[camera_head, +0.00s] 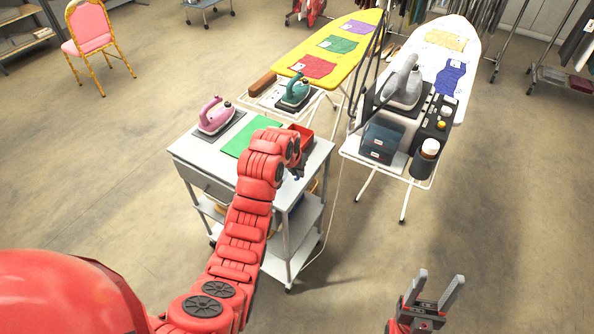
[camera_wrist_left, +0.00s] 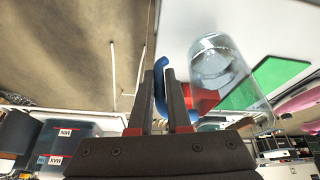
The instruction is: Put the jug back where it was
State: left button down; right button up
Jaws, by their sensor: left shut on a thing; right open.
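A clear jug (camera_wrist_left: 228,75) with a blue handle (camera_wrist_left: 160,88) shows in the left wrist view. My left gripper (camera_wrist_left: 168,78) is shut on the blue handle, and the clear body is beside the fingers. In the head view my red left arm reaches over the grey cart (camera_head: 190,153) and hides most of the gripper and the jug. I cannot tell whether the jug touches the cart top. My right gripper (camera_head: 438,282) is open and empty at the bottom right of the head view, over the floor.
On the cart are a pink iron (camera_head: 215,115), a green mat (camera_head: 250,138) and a red tray (camera_head: 304,137). Behind stand a yellow ironing board (camera_head: 335,50) and a white one (camera_head: 445,70) with a grey iron (camera_head: 404,85) and dark boxes (camera_head: 382,140). Floor right of the cart is clear.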

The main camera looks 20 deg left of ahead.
pick_arm(q)
jog(key=w+f+p, duration=0.3)
jog(key=shift+w+a+f, duration=0.3)
jog(key=shift+a, duration=0.1)
jog(key=shift+f, duration=0.25)
jog(key=c, duration=0.9)
grip_release()
jog(key=shift+o, duration=0.2)
jog(key=shift+r, duration=0.2)
